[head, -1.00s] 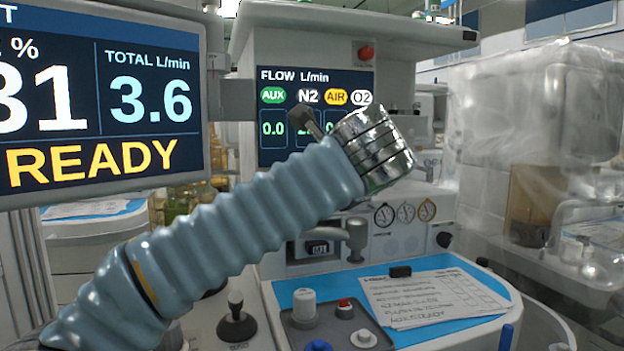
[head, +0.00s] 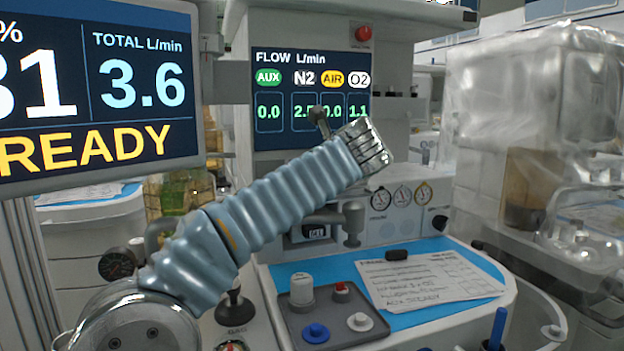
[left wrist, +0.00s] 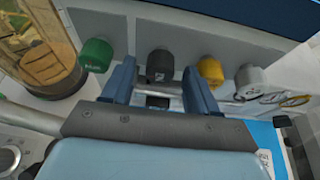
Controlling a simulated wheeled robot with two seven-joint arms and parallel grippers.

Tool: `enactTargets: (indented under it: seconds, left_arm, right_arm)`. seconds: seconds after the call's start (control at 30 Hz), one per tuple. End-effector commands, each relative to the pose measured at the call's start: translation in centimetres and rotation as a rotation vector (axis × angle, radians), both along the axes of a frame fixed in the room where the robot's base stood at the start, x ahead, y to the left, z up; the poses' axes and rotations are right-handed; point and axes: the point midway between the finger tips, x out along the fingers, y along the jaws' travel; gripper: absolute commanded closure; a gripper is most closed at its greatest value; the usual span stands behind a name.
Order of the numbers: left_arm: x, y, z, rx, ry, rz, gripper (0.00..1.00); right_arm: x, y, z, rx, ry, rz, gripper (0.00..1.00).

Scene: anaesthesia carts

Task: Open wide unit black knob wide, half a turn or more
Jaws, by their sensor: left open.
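The black knob (left wrist: 160,65) sticks out from the unit's panel in the left wrist view, in a row between a green knob (left wrist: 95,55) and a yellow knob (left wrist: 210,72). My left gripper (left wrist: 160,83) is open, with its two blue fingers on either side of the black knob's line. The knob shows in the gap between the fingers; I cannot tell whether they touch it. In the head view my left arm reaches across the wide unit (head: 400,225), and it hides the knobs and my left fingertips. My right gripper is not in view.
A white knob (left wrist: 249,80) stands right of the yellow one. The flow screen (head: 312,100) is above my arm, and a large screen (head: 90,85) stands at left. A paper sheet (head: 430,280) lies on the blue worktop. A plastic-covered unit (head: 535,130) stands at right.

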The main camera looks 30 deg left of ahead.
Motion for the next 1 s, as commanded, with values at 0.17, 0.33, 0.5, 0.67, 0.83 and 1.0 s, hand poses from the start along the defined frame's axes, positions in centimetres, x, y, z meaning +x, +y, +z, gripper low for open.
enactTargets:
  seconds: [0.17,0.33,0.5,0.67,0.83,1.0]
  left_arm:
    - [0.30,0.33,-0.18,-0.001,-0.001,-0.001,0.41]
    - [0.28,0.32,-0.18,-0.001,-0.001,-0.001,0.41]
    - [0.28,0.30,-0.18,0.000,0.000,-0.001,0.67]
    - [0.28,0.29,-0.18,0.000,0.000,-0.001,0.91]
    - [0.27,0.30,-0.18,-0.004,-0.004,-0.001,0.97]
    - [0.24,0.31,-0.20,-0.030,-0.034,-0.002,0.97]
  right_arm:
    - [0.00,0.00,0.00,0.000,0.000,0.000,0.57]
    - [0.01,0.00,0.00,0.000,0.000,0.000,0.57]
    - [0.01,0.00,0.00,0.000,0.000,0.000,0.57]
    - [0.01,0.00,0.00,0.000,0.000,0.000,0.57]
    - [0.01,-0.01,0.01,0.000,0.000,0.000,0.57]
    - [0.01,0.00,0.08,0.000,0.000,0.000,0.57]
